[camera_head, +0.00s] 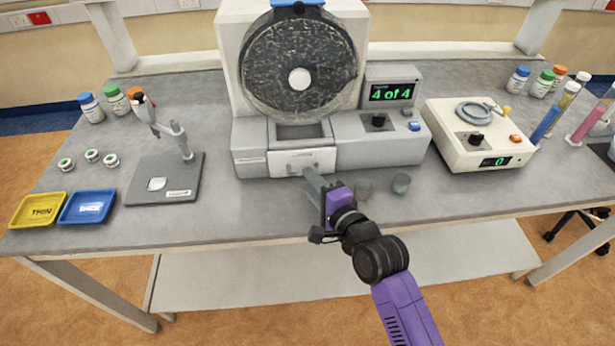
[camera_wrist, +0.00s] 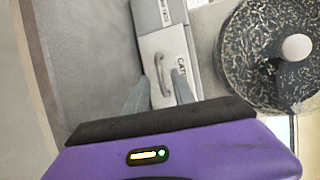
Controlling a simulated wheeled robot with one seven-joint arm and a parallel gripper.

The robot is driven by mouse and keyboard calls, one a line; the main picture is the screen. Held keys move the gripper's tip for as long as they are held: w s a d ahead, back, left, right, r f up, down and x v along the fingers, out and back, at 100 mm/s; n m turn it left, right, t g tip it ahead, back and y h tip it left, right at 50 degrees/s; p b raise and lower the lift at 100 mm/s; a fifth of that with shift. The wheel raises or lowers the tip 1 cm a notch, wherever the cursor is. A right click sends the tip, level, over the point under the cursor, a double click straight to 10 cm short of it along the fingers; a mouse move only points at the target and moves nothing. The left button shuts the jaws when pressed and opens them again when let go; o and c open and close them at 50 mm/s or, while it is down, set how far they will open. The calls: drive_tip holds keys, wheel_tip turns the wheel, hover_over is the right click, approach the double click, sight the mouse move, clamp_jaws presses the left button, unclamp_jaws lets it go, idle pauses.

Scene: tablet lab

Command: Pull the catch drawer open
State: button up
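The catch drawer (camera_head: 291,158) has a white front, set low in the middle of the grey machine base under the round drum. Its front looks about level with the base beside it. A curved handle shows on that front in the wrist view (camera_wrist: 161,74), beside a label reading "CATCH" in part. My gripper (camera_head: 311,174) is right in front of the drawer. In the wrist view its two grey fingers (camera_wrist: 160,84) are apart, with the handle between their tips. I cannot tell whether the fingers touch the handle.
A tablet tester (camera_head: 478,135) is at the right. A stand on a dark plate (camera_head: 140,190) and yellow (camera_head: 38,210) and blue (camera_head: 87,208) trays are at the left. The bench before the drawer is otherwise clear.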

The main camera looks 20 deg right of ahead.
drive_tip(key=shift+x, duration=1)
clamp_jaws()
idle(0.8)
